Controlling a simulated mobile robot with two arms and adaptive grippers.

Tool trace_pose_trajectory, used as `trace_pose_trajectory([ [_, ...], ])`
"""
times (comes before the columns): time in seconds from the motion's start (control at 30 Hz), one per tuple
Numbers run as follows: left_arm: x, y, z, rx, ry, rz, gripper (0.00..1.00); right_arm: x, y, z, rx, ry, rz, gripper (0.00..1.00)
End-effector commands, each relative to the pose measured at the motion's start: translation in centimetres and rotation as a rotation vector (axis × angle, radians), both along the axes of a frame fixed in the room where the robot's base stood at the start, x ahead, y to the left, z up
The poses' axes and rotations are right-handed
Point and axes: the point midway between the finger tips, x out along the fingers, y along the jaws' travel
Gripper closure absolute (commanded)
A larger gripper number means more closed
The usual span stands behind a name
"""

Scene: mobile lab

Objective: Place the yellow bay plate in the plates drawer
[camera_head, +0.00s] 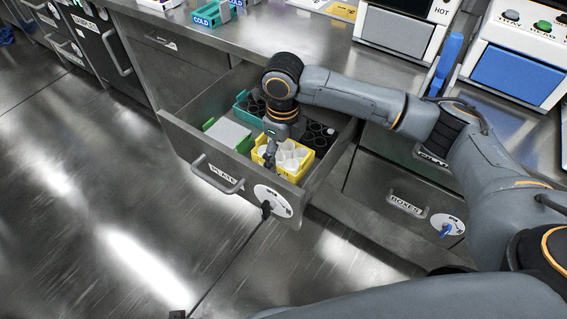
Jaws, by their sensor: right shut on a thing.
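The yellow bay plate (287,173), with several white cups or wells in it, is inside the open plates drawer (187,136), near its front wall. My right gripper (270,159) reaches down into the drawer from above and is shut on the plate's left side. The gripper and wrist hide part of the plate. I cannot tell if the plate rests fully on the drawer floor. My left gripper is not in view.
The drawer also holds a green plate with a white top (228,133), a teal rack (242,106) and black holders (318,136). The shut boxes drawer (400,190) is to the right. Cold bins (211,14) and machines (514,72) stand on the counter (290,35).

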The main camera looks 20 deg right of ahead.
Motion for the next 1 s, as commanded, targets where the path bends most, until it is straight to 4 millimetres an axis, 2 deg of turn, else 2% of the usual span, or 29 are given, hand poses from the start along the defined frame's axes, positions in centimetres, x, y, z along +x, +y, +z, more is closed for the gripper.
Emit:
trace_pose_trajectory([
  [0.03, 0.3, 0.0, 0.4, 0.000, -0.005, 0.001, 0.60, -0.1, 0.0, -1.0, 0.000, 0.002, 0.000, 0.59],
  [0.43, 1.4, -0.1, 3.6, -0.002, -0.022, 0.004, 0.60, 0.0, 0.0, -5.7, 0.000, 0.000, -0.001, 0.59],
  [0.87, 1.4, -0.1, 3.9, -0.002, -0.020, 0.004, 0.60, 0.0, 0.0, -6.3, 0.000, 0.000, -0.001, 0.59],
  [0.9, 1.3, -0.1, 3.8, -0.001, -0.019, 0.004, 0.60, 0.0, 0.0, -6.4, 0.000, 0.000, -0.001, 0.14],
  [0.97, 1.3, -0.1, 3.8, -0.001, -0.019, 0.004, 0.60, 0.0, 0.0, -6.4, 0.000, 0.000, -0.001, 0.01],
  [1.0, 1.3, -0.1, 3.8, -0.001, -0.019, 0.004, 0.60, 0.0, 0.0, -6.3, 0.000, 0.000, -0.001, 0.00],
])
